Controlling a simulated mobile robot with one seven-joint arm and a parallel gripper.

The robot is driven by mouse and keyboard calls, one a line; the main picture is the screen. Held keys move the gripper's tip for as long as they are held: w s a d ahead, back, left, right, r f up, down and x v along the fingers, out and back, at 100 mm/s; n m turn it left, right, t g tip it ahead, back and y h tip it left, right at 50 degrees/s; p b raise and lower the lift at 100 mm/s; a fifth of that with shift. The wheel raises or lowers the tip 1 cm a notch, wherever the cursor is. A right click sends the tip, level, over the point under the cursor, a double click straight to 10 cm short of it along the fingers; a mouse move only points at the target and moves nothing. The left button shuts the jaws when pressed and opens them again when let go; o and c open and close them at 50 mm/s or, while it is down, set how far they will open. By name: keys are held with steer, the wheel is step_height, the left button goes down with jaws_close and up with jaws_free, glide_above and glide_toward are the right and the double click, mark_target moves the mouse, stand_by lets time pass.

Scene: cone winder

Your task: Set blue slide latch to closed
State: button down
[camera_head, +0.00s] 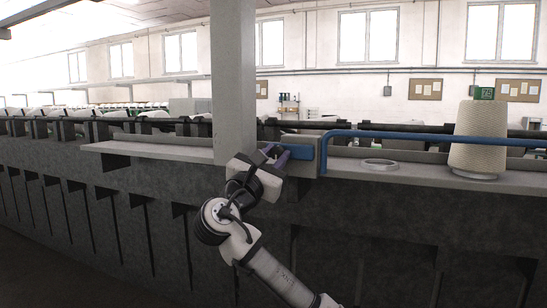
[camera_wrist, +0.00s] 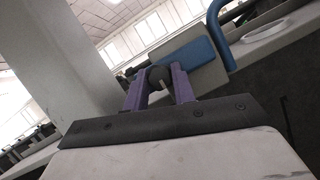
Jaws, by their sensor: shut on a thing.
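The blue slide latch (camera_head: 303,152) is a flat blue plate on the front of a grey box beside the pillar. In the wrist view the blue plate (camera_wrist: 193,60) lies just past my fingers, with a dark round knob (camera_wrist: 158,74) in front of its left part. My gripper (camera_head: 276,154) has purple fingers and reaches up to the latch from below left. In the wrist view my gripper (camera_wrist: 158,80) has its fingers on both sides of the knob, shut on it. How the knob joins the plate is hidden.
A grey pillar (camera_head: 233,80) stands close left of my gripper. A blue pipe (camera_head: 420,136) bends down right of the latch. On the ledge (camera_head: 410,172) to the right are a white ring (camera_head: 379,164) and a large yarn cone (camera_head: 478,135).

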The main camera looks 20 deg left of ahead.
mark_target(305, 149)
steer(key=d+b, duration=0.1)
steer(key=d, duration=0.4)
steer(key=shift+d, duration=0.15)
steer(key=c, duration=1.5)
jaws_free()
steer(key=o, duration=0.4)
steer(key=shift+d, duration=0.1)
steer(key=shift+c, duration=0.2)
steer(key=shift+s, duration=0.1)
